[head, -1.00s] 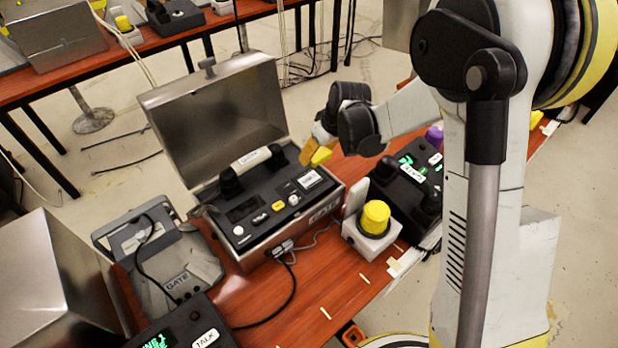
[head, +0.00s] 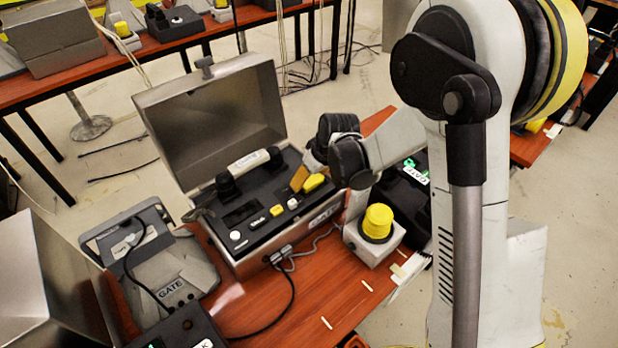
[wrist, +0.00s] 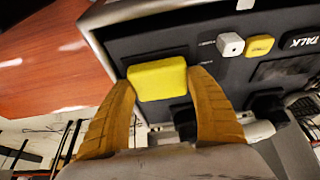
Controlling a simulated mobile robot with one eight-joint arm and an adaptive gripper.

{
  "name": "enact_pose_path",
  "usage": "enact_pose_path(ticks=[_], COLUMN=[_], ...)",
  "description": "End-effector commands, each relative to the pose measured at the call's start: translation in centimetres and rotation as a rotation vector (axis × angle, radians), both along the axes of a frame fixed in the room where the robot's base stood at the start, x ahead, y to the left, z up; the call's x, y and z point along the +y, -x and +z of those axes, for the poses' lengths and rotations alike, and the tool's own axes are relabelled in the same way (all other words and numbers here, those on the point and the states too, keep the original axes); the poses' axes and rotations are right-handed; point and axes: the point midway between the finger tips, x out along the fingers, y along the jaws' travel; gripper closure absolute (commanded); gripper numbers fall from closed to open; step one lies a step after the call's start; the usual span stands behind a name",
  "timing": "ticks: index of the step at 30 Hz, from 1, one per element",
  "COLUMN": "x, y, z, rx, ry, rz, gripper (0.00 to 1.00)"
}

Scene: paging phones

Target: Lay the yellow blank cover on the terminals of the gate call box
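The gate call box (head: 325,212) is an open metal case with its lid up, a dark panel and a handset inside. The yellow blank cover (head: 313,183) is at the right end of that panel. In the wrist view, the cover (wrist: 158,78) is a yellow block between the orange fingers of my gripper (wrist: 160,92), which look shut on its sides. In the head view my gripper (head: 302,178) reaches in from the right. The terminals are hidden by the cover and fingers. I cannot tell whether the cover touches the panel.
A white box with a yellow knob (head: 377,222) stands just right of the call box, by my arm. A grey GATE unit (head: 165,275) lies to the left with a black cable. A black GATE phone unit (head: 408,195) is behind my wrist. Bare tabletop (head: 330,290) shows in front.

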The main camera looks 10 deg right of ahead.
Motion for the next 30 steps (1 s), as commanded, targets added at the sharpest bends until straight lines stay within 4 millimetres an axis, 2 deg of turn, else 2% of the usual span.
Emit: enact_pose_path(ticks=[2,10,14,24,30], x=[0.0,0.0,-0.1,-1.7,-2.4], y=[0.0,0.0,0.1,2.5,3.5], z=[0.0,0.1,0.9,7.9,10.7], rx=[0.000,0.000,0.000,0.001,0.001], ry=[0.000,0.000,0.000,0.000,0.000], rz=[0.000,0.000,0.000,-0.001,-0.001], gripper=[0.15,0.15,0.15,0.15,0.15])
